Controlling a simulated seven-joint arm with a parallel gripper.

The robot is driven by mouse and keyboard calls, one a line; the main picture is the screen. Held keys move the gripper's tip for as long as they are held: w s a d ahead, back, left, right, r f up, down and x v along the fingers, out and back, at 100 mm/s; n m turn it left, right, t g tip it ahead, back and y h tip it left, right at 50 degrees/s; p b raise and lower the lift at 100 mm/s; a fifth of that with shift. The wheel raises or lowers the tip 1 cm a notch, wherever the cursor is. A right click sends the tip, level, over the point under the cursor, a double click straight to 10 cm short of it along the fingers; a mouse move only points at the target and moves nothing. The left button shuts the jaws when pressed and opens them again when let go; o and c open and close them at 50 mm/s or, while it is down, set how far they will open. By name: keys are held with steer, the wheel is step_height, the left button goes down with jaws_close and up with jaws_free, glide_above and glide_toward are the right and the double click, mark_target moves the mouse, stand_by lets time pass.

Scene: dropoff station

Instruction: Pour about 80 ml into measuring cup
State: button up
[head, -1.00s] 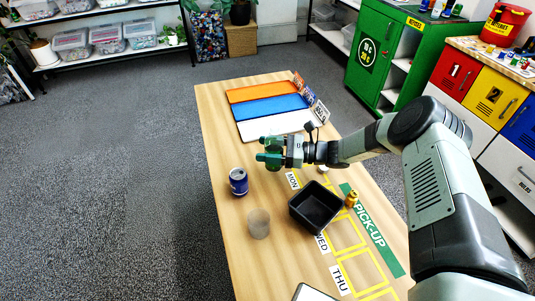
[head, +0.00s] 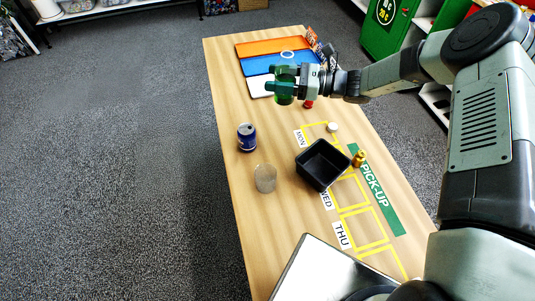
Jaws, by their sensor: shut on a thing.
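My gripper (head: 284,82) is shut on a green bottle (head: 284,93), which looks upright and shows above and below the fingers. They are near the far end of the table, in front of the white panel. A translucent grey cup (head: 265,179), apparently the measuring cup, stands on the near left part of the table. My gripper is well apart from it. I cannot make out any marks or liquid in the cup, nor the liquid level in the bottle.
A blue can (head: 247,138) stands behind the cup. A black bin (head: 322,165) and a small gold object (head: 359,158) are to its right. A red object (head: 308,104) and a white round one (head: 333,127) lie farther back. A grey-topped box (head: 322,270) is at the front.

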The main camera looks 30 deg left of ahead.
steer(key=shift+s+d+r, duration=0.1)
steer(key=shift+s+r, duration=0.05)
steer(key=shift+r, duration=0.3)
steer(key=shift+s+d+r, duration=0.1)
steer(key=shift+s+r, duration=0.05)
steer(key=shift+r, duration=0.3)
steer(key=shift+s+d+f, duration=0.15)
steer(key=shift+s+f, duration=0.05)
steer(key=shift+s, duration=0.1)
steer(key=s+d, duration=0.4)
steer(key=s, duration=0.5)
steer(key=s+d, duration=0.3)
steer(key=s, duration=0.6)
steer(key=s+d, duration=0.4)
steer(key=s, duration=0.5)
step_height(320, 180, down, 13)
steer(key=shift+w+a+r, duration=0.1)
steer(key=shift+w+a, duration=0.05)
steer(key=shift+m, duration=0.4)
